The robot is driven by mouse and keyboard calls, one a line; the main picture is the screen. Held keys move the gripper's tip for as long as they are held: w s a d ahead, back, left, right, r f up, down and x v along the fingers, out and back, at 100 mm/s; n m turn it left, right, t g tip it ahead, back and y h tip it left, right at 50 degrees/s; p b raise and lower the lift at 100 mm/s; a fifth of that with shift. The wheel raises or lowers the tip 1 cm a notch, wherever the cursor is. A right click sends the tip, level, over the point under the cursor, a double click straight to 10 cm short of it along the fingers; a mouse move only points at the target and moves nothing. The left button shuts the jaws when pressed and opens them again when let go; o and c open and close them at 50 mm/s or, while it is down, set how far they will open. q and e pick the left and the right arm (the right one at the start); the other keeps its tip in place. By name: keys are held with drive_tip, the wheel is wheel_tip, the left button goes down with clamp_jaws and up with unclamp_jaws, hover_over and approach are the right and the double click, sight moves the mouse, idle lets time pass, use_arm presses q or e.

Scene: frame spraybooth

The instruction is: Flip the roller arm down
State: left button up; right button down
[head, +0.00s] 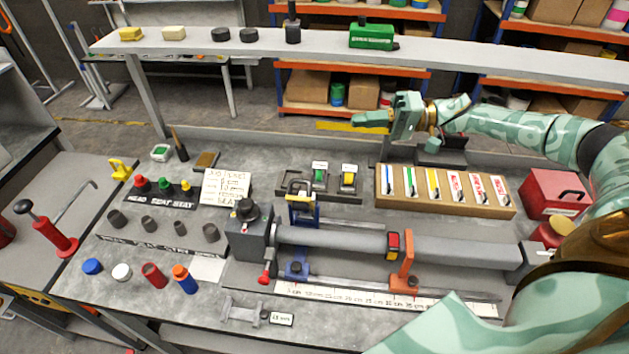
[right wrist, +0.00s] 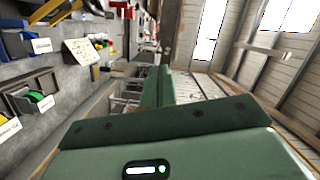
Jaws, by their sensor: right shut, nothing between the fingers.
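A long grey tube (head: 340,241) lies across a bench fixture with a dark grey block (head: 250,236) at its left end. A blue frame with a yellow top (head: 301,196) stands upright behind the tube's left part. An orange upright (head: 403,262) with a red block (head: 393,245) stands at the tube's middle right. I cannot tell for sure which of these is the roller arm. My right gripper (head: 362,119) is shut and empty, raised above the rear of the bench, well apart from the fixture. Its closed fingers also show in the right wrist view (right wrist: 158,87). My left gripper is out of view.
A wooden box of coloured strips (head: 446,208) sits behind the tube, with a red box (head: 552,193) at its right. A dark tray with green and yellow switches (head: 319,184) is at the rear middle. A shelf (head: 330,39) runs above the bench's back.

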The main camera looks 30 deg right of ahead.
wheel_tip(320, 180, down, 10)
drive_tip(key=w+b, duration=0.1)
drive_tip(key=b, duration=0.6)
drive_tip(key=shift+d, duration=0.3)
drive_tip(key=shift+r, duration=0.1)
drive_tip(key=shift+a, duration=0.1)
drive_tip(key=w+a+f+p, duration=0.1)
drive_tip(key=a+f, duration=0.1)
drive_tip(key=a, duration=0.9)
drive_tip(key=shift+w+a+p, duration=0.15)
drive_tip(key=shift+w+p, duration=0.1)
drive_tip(key=shift+p, duration=0.05)
